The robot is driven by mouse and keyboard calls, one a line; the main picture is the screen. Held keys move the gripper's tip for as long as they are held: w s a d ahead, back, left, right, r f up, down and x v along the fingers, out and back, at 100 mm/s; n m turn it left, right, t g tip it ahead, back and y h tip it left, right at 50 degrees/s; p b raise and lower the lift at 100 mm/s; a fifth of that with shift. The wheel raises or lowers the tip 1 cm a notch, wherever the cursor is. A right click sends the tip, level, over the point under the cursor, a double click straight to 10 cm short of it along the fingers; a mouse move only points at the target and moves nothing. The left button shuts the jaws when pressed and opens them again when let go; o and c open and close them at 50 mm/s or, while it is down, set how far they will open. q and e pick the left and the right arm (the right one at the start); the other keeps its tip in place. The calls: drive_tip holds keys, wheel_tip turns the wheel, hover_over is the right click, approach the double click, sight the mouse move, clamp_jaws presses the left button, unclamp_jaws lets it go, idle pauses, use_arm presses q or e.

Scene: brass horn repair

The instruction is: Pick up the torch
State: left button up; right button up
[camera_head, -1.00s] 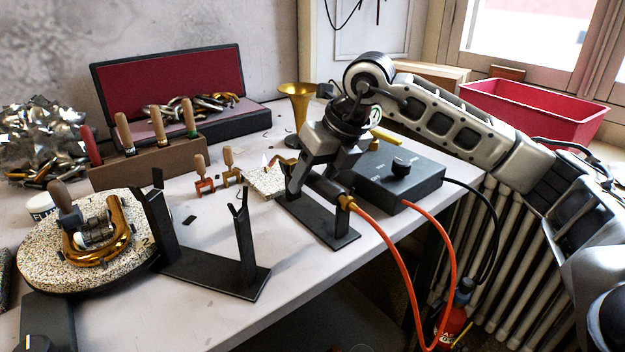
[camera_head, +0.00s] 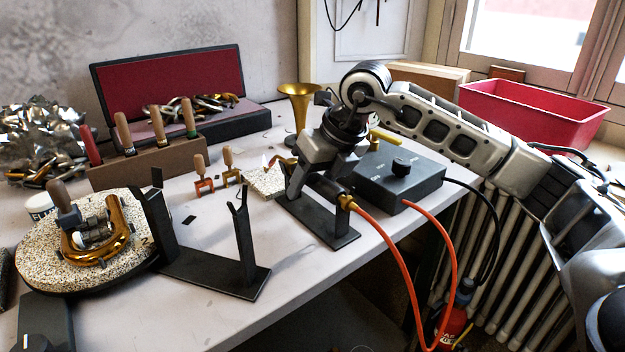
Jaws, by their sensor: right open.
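The torch (camera_head: 332,190) is a dark handle with a brass fitting at its hose end. It lies on a black stand (camera_head: 335,236), and an orange hose runs from it over the table's front edge. A small pale flame shows near its tip, left of my gripper. My right gripper (camera_head: 309,180) is open, pointing down at the torch, with its fingers around or just beside the handle. Its fingers hide part of the torch, so I cannot tell whether they touch it. My left gripper is not in view.
A grey control box (camera_head: 400,178) with a black knob stands close right of the torch. A brass bell (camera_head: 298,97) is behind. An empty black stand (camera_head: 215,272) and a round turntable (camera_head: 40,262) with a brass part are left. The front table middle is clear.

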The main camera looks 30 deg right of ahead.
drive_tip(key=c, duration=1.1)
drive_tip(key=shift+o, duration=0.2)
drive_tip(key=shift+r, duration=0.1)
